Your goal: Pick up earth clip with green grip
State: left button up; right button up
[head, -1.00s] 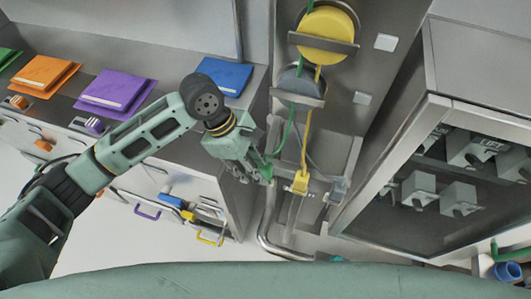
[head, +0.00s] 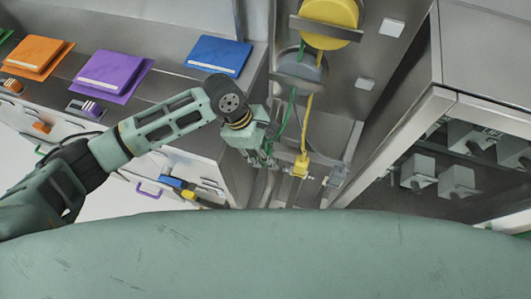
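The green cable (head: 290,112) runs down from the upper fixture to the green-grip clip (head: 269,149). The clip is small and partly hidden by my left gripper (head: 264,160). My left arm comes in from the left, and its fingers point down right at the green grip, touching or very close to it. I cannot tell whether the fingers are closed on it. A yellow clip (head: 301,165) hangs on a yellow cable (head: 308,120) just to the right. My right gripper is out of view.
A yellow reel (head: 330,20) and a grey reel (head: 302,66) sit on the metal panel above. An open metal cabinet (head: 447,120) stands at right. A counter with orange, purple (head: 110,72) and blue (head: 219,53) folders is at left.

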pick_arm(q)
grip_shut()
dwell(0.4)
notch_tip(320, 180, up, 10)
jog(key=shift+r+b, duration=0.1)
jog(key=shift+b, duration=0.6)
